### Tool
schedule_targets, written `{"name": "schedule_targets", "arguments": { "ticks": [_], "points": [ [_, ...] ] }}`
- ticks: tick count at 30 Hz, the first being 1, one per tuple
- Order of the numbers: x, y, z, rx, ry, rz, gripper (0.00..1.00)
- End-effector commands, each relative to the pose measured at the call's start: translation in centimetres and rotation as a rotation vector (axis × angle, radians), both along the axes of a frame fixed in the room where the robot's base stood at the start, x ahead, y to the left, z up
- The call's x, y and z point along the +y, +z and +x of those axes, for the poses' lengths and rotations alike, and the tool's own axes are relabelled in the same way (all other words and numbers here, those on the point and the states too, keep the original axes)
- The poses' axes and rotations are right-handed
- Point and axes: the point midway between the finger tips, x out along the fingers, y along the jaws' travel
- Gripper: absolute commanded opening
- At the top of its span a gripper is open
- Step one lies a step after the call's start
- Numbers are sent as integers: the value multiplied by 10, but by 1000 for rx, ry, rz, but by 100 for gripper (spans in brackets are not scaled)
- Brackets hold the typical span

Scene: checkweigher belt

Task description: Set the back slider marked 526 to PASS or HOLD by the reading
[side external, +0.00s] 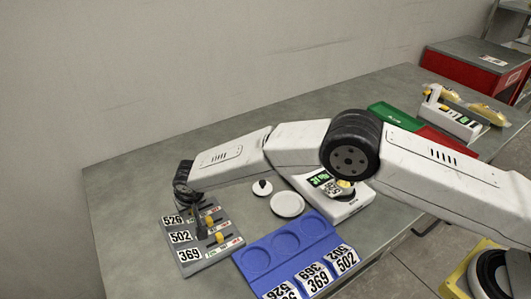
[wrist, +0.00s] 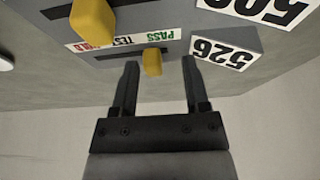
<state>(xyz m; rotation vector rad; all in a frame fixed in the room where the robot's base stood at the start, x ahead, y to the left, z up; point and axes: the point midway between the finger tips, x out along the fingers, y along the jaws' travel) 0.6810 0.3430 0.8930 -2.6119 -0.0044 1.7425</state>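The grey slider panel (side external: 212,254) lies at the table's left, with plates 526, 502 and 369. The back plate 526 (side external: 172,220) also shows upside down in the wrist view (wrist: 224,53).
Another yellow knob (wrist: 93,20) stands close by on the panel. A white disc (side external: 287,204) and a small black-knobbed piece (side external: 262,187) lie between. The back-left table is clear.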

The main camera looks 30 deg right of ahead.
Motion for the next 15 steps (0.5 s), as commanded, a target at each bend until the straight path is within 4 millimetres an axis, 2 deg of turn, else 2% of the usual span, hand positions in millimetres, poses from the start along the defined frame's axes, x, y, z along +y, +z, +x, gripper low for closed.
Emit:
{"name": "schedule_targets", "arguments": {
  "ticks": [8,15],
  "points": [
    [-1,3,-1,1,-1,-2,59],
    [0,17,-6,-1,0,-1,59]
  ]
}}
